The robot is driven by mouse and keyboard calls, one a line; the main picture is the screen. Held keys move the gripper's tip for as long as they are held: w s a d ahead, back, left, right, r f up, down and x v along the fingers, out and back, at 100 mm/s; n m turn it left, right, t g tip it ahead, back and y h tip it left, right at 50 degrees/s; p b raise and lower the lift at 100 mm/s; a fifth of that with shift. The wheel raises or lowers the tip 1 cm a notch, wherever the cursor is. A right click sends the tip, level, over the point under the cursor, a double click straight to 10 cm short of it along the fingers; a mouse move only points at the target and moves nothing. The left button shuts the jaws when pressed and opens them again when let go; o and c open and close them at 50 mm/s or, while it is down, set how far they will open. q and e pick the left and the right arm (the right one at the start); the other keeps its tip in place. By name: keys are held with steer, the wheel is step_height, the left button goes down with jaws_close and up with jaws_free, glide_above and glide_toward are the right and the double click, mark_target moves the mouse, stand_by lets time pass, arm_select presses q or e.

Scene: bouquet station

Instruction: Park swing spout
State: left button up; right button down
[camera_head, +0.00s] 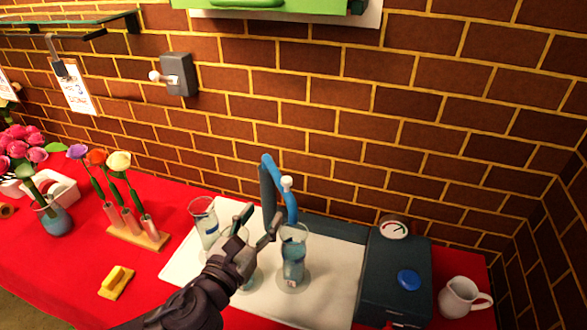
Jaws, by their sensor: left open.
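The blue swing spout (270,172) rises at the back of the white tray (330,285) and bends down on its right side. A small white knob (286,184) shows at the spout. A clear glass with bluish water (293,255) stands just below the spout's lower end. My left gripper (256,222) is open, its fingers pointing up and right, close in front of the spout. I cannot tell whether a finger touches it. Another glass (204,222) stands left of the gripper, and one behind the gripper is mostly hidden. My right gripper is not in view.
A dark box with a gauge and blue button (409,280) stands right of the tray, with a white pitcher (462,298) beyond it. At left are a wooden flower stand (140,236), a yellow block (116,282) and a blue vase (56,221). Red cloth is bare at front left.

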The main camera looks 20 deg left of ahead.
mark_target(284, 182)
arm_select(q)
steer(key=w+p, duration=0.1)
steer(key=w, duration=0.2)
steer(key=w+d+p, duration=0.1)
steer(key=w, duration=0.3)
steer(key=w+p, duration=0.1)
steer(key=w, duration=0.3)
steer(key=shift+w+d+r, duration=0.1)
steer(key=shift+d+r, duration=0.05)
steer(key=shift+r, duration=0.05)
steer(key=shift+w, duration=0.35)
steer(key=shift+w+d+f, duration=0.1)
steer(key=shift+w, duration=0.15)
steer(key=c, duration=0.7)
steer(key=shift+c, duration=1.3)
jaws_close()
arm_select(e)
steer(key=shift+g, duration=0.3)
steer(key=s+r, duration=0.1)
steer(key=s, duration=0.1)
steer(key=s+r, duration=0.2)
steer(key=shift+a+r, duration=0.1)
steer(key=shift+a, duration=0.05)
